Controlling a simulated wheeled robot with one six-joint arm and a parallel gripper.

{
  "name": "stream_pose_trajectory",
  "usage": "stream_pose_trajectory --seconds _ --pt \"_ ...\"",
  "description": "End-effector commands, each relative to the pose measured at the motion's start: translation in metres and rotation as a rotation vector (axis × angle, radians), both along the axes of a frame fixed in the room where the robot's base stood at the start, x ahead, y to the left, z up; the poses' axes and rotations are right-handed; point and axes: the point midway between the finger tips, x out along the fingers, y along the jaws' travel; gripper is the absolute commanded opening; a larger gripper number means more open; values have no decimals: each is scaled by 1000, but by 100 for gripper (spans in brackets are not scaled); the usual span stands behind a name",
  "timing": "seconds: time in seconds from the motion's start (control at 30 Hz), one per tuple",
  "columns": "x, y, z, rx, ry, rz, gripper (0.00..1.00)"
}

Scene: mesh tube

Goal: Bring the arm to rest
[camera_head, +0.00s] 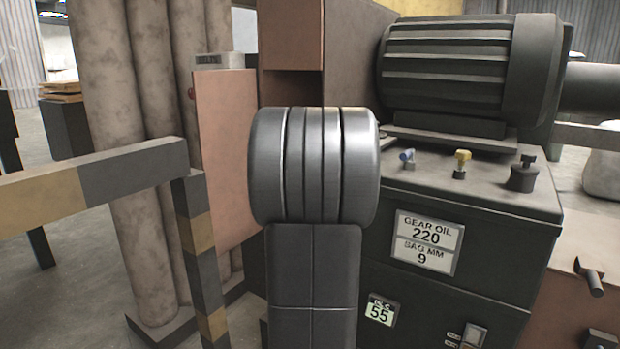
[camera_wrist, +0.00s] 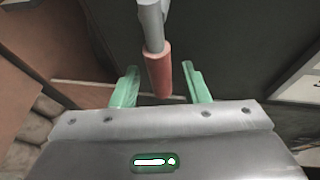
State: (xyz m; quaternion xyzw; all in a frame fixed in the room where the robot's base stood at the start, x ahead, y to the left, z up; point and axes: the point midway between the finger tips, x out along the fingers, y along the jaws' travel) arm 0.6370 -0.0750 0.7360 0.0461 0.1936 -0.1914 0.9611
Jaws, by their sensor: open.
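In the wrist view my gripper (camera_wrist: 160,84) is open, with its two green fingers apart. A red grip on a grey metal rod (camera_wrist: 158,72) shows between the fingers, with a visible gap on each side. I cannot tell how deep it sits between them. In the head view my own grey arm stands upright in the middle of the picture and my gripper is hidden.
A dark cabinet (camera_head: 430,290) carrying a ribbed motor (camera_head: 450,65) and small knobs stands at right. A yellow and black guard rail (camera_head: 95,180) is at left, before thick vertical pipes (camera_head: 110,90). A brownish panel (camera_head: 225,150) stands just left of my arm.

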Motion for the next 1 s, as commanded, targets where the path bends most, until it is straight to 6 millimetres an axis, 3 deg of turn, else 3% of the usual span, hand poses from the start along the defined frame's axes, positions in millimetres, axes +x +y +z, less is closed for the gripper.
stream_pose_trajectory --seconds 0.13,0.63,1.0 --pt "6 -3 -4 -1 1 -1 41" --pt "0 0 1 -2 1 1 41" --pt "-51 22 27 0 -1 2 41"
